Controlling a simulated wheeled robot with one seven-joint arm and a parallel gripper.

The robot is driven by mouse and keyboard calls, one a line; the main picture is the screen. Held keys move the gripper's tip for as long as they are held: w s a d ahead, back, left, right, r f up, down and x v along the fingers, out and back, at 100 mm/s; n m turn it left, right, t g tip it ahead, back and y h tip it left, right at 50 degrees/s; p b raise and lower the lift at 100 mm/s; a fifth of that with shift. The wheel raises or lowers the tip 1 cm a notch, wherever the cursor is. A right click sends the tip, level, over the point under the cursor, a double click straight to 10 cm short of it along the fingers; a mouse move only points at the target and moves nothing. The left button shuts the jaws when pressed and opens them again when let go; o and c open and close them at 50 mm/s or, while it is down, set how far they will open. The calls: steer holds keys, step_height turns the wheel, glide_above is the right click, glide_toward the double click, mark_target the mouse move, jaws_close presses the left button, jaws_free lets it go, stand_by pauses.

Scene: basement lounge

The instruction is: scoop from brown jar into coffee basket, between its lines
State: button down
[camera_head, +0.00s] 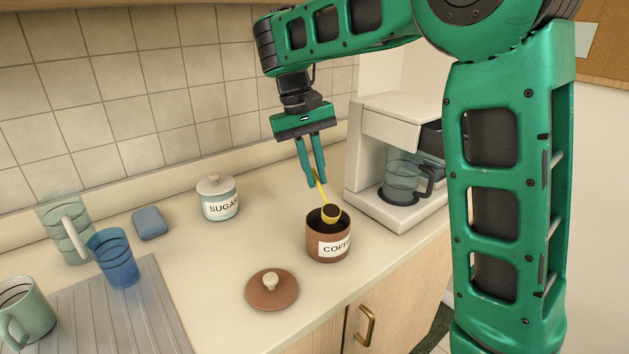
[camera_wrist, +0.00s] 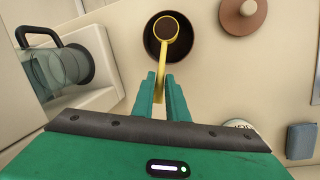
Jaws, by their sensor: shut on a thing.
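My gripper (camera_head: 314,178) is shut on the handle of a yellow scoop (camera_head: 321,193). The scoop's bowl holds dark grounds and is at the mouth of the brown jar (camera_head: 324,246), labelled COFFEE. In the wrist view the scoop (camera_wrist: 167,32) lies over the opening of the brown jar (camera_wrist: 149,50); I cannot tell exactly how far above the rim it is. The brown lid (camera_head: 272,290) lies on the counter in front of the jar. The white coffee machine (camera_head: 379,151) stands behind and right of the jar, with a glass carafe (camera_head: 402,178) in it. No coffee basket can be made out.
A sugar jar (camera_head: 218,199) with its lid on and a blue sponge (camera_head: 149,223) stand left. Farther left are a clear pitcher (camera_head: 62,229), a blue cup (camera_head: 115,259) and a green mug (camera_head: 22,314) by a ribbed drainboard (camera_head: 150,314). Counter between sugar and coffee jars is clear.

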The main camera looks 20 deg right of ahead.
steer(key=shift+w+r+g, duration=0.45)
steer(key=shift+w+g, duration=0.2)
steer(key=shift+g, duration=0.05)
steer(key=shift+w+r+g, duration=0.5)
steer(key=shift+w+r, duration=0.05)
steer(key=shift+r, duration=0.35)
steer(key=shift+w+r, duration=0.1)
steer(key=shift+r, duration=0.15)
